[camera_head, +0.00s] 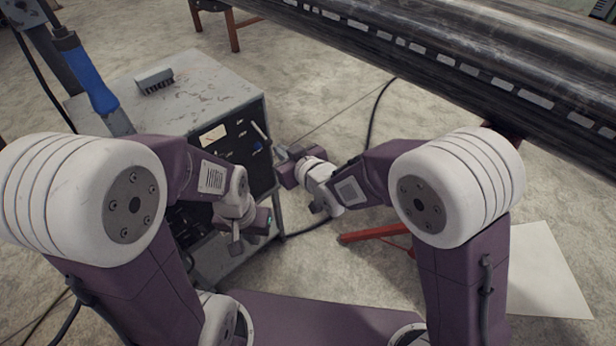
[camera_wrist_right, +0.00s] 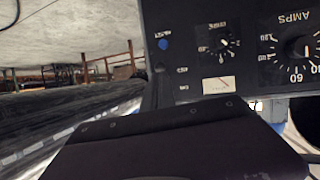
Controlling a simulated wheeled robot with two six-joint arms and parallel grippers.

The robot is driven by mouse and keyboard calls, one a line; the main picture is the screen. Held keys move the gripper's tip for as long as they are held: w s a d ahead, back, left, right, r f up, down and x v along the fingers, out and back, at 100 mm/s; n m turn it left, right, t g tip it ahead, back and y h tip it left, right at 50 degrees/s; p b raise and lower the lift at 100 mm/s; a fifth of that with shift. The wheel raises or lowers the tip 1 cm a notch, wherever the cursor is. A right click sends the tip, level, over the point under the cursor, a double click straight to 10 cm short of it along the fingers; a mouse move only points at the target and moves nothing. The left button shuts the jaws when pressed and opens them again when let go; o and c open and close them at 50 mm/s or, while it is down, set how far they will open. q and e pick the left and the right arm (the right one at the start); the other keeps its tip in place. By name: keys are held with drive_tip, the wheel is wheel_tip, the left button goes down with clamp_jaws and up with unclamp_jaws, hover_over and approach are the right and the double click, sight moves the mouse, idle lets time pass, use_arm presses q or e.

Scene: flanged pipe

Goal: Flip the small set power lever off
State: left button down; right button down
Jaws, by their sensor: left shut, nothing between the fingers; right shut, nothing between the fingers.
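The grey power set (camera_head: 185,95) stands at the left in the head view, its black front panel (camera_head: 235,165) facing my arms. A small blue control (camera_head: 257,146) sits near the panel's right side; it also shows in the right wrist view (camera_wrist_right: 163,44). I cannot tell for sure which control is the power lever, or its position. My right gripper (camera_head: 283,156) is shut and empty, close to the panel's right edge; contact cannot be judged. My left gripper (camera_head: 237,246) is shut and empty, low in front of the panel, partly hidden by its own wrist.
The wrist view shows the dial marked AMPS (camera_wrist_right: 305,52), a smaller dial (camera_wrist_right: 219,42) and a pale label (camera_wrist_right: 218,85). A large dark pipe (camera_head: 450,60) crosses the upper right.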

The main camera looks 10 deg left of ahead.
drive_tip(key=f+b+v, duration=0.1)
drive_tip(key=b+v, duration=0.2)
drive_tip(key=v, duration=0.7)
drive_tip(key=shift+s+d+f, duration=0.25)
drive_tip(key=shift+d+f, duration=0.05)
drive_tip(key=shift+f, duration=0.05)
